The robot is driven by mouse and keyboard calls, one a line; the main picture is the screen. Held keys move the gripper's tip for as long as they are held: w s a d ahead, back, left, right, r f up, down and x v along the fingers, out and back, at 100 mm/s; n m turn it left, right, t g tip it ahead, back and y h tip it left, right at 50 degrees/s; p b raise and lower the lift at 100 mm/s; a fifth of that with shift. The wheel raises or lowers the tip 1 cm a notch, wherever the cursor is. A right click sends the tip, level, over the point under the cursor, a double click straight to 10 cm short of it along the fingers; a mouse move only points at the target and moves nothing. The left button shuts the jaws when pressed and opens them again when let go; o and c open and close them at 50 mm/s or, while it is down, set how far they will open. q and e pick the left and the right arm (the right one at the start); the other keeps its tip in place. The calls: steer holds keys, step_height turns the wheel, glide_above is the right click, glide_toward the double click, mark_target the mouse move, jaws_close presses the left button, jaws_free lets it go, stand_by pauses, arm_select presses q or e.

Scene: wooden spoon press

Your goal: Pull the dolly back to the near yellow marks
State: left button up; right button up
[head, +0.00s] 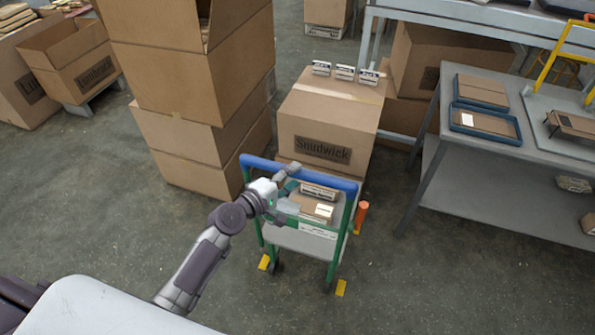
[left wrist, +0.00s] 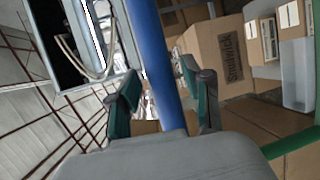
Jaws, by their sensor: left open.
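The dolly has a green frame, a grey deck (head: 300,238) and a blue handle (head: 252,162), with small cardboard boxes (head: 313,206) on it. Its near wheels are beside two yellow floor marks, one at the left (head: 264,262) and one at the right (head: 341,287). My left gripper (head: 288,183) is at the handle's near bar. In the left wrist view the blue bar (left wrist: 152,55) runs between the open fingers of my left gripper (left wrist: 162,82), with a gap visible beside it. My right gripper is not in view.
A large Snudwick box (head: 325,120) stands just behind the dolly, with stacked cartons (head: 190,85) to the left. An orange post (head: 361,216) is close at the dolly's right. A grey workbench (head: 480,165) stands further right.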

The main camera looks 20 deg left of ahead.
arm_select(q)
steer(key=shift+x, duration=1.25)
jaws_close()
